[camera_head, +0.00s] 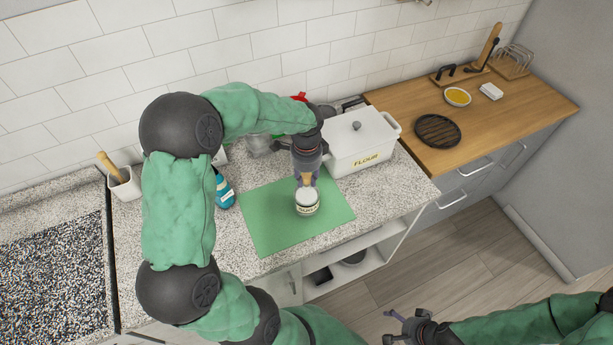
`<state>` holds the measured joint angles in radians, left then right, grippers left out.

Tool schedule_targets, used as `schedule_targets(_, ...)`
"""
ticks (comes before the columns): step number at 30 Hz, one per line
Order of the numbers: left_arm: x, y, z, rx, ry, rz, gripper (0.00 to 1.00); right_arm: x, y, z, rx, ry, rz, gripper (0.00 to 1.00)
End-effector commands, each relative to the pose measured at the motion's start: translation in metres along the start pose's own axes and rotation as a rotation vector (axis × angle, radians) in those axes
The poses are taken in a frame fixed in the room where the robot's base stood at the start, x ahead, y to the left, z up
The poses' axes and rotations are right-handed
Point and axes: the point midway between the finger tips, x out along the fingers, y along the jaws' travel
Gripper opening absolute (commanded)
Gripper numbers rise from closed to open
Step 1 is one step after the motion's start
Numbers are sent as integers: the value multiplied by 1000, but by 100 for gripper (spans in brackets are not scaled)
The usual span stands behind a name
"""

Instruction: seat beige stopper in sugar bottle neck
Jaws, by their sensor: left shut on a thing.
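The bottle's opening is not clearly visible. My right gripper (389,326) is open and empty, low in the picture over the floor, away from the counter.
A white flour bin (362,146) stands close right of my left gripper. A blue bottle (224,190) stands left of the mat, and a utensil pot (124,184) further left. The mat's front and right are clear. A wooden counter (400,104) holds a black trivet (437,131).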

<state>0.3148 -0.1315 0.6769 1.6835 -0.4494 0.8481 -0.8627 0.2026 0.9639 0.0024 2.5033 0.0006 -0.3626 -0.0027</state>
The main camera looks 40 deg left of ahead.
Motion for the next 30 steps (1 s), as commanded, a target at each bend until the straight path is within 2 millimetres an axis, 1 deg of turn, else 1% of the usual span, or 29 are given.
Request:
schedule_targets(5, 0, 0, 0, 0, 0, 0, 16, 0, 0, 0, 0, 0, 0, 100)
schedule_targets(6, 0, 0, 0, 0, 0, 0, 36, 0, 0, 0, 0, 0, 0, 100)
schedule_targets(8, 0, 0, 0, 0, 0, 0, 53, 0, 0, 0, 0, 0, 0, 100)
schedule_targets(9, 0, 0, 0, 0, 0, 0, 58, 0, 0, 0, 0, 0, 0, 100)
schedule_targets(20, -3, 0, 0, 0, 0, -1, 58, 0, 0, 0, 0, 0, 0, 100)
schedule_targets(23, -11, -1, 0, 0, 0, -3, 58, 0, 0, 0, 0, 0, 0, 100)
schedule_targets(25, -21, -1, 0, 0, 1, -4, 58, 0, 0, 0, 0, 0, 0, 100)
schedule_targets(30, -55, -1, -1, 1, 2, -5, 58, 0, 0, 0, 0, 0, 0, 100)
